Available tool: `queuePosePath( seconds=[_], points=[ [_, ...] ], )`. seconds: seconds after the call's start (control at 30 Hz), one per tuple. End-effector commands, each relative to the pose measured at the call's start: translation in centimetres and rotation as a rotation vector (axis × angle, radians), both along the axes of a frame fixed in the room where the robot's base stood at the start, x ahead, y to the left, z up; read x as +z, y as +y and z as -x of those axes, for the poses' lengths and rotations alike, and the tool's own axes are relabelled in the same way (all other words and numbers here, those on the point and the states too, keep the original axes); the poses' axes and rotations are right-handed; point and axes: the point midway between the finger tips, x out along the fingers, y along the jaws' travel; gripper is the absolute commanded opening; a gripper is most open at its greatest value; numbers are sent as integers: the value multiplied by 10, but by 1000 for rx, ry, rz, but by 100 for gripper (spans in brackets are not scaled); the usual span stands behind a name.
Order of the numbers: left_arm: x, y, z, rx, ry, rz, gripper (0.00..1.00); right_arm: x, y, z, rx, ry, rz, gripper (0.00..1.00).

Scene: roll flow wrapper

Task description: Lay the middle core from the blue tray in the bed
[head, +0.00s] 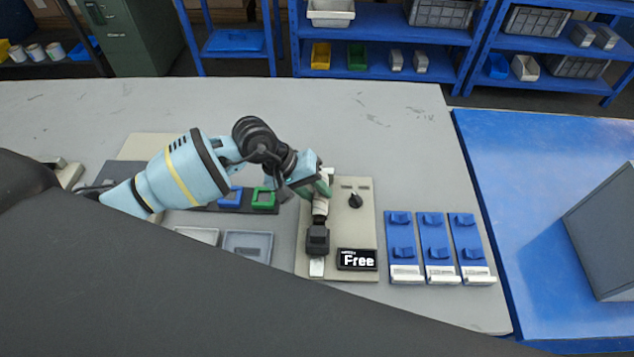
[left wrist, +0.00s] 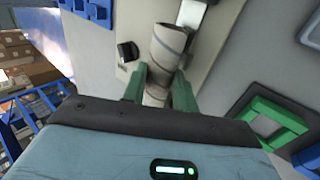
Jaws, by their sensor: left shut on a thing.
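My left gripper (head: 322,190) reaches over the beige machine plate (head: 366,215). Its green fingers (left wrist: 160,92) are shut on a pale core (left wrist: 167,48) with spiral stripes. In the head view the core (head: 320,208) shows just below the fingers, near a dark block (head: 318,238) on the plate. I cannot tell whether the core touches the plate or bed. A small blue open tray (head: 232,195) lies left on a dark mat beside a green one (head: 264,198); both look empty. My right gripper is not in view.
The plate carries a black knob (head: 355,200) and a display (head: 357,260) reading "Free". Several blue holders, including one (head: 402,235), lie to its right. Grey trays (head: 248,243) lie left. The grey table (head: 400,130) is clear behind the plate.

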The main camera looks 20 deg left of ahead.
Motion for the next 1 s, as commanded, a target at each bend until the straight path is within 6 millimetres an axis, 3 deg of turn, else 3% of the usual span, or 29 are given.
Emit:
queuePosePath(
  seconds=[0.03,0.4,0.43,0.6,1.0],
  points=[
    [-7,0,1,0,6,-1,0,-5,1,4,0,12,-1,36],
    [-12,1,2,-1,9,-7,0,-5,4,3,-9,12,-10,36],
    [-12,1,2,-1,9,-7,31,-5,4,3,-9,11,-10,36],
    [-15,2,3,-1,14,-11,53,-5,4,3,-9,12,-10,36],
    [-17,5,4,0,16,-18,54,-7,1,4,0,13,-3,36]
  ],
)
